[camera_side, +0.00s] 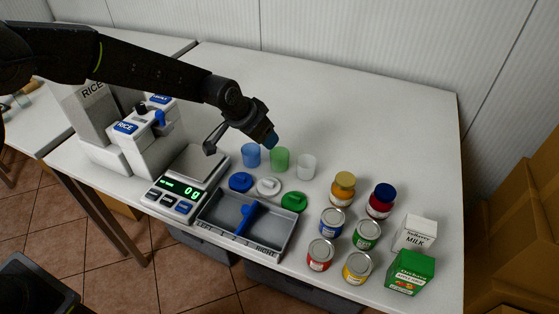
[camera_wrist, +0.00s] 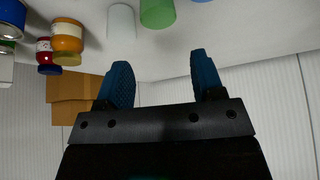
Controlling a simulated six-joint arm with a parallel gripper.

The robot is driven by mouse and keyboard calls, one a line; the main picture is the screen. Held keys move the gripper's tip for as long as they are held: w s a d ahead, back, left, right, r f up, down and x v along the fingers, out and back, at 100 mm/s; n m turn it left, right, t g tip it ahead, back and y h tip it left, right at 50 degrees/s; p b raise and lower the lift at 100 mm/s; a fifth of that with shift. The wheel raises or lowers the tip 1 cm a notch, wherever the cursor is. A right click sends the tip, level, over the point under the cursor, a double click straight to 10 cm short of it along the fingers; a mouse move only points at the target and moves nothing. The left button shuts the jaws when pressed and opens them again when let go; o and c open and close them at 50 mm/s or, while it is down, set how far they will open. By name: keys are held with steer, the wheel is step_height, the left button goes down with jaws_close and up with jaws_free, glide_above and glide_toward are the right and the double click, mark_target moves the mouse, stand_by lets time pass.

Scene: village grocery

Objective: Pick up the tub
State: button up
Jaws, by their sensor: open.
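Three small tubs stand in a row on the white table: a blue tub (camera_side: 251,156), a green tub (camera_side: 280,160) and a white tub (camera_side: 307,167). In the wrist view, which looks upside down, the white tub (camera_wrist: 121,22) and the green tub (camera_wrist: 157,12) show at the top, with only a sliver of blue beside them. My gripper (camera_side: 242,143) is open, with blue finger pads, above and near the blue and green tubs. In the wrist view my gripper (camera_wrist: 163,66) has nothing between its fingers.
Blue (camera_side: 241,182), white (camera_side: 268,187) and green (camera_side: 294,202) lids lie before the tubs. A grey two-part tray (camera_side: 286,238), a scale (camera_side: 179,188) reading 0 g and a rice dispenser (camera_side: 129,140) stand nearby. Several jars, cans and cartons (camera_side: 410,272) fill the right. The table behind is clear.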

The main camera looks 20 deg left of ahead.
mark_target(282, 156)
steer(key=x, duration=1.4)
steer(key=shift+s+d, duration=0.1)
steer(key=shift+d, duration=0.05)
steer(key=c, duration=0.5)
steer(key=shift+c, duration=0.3)
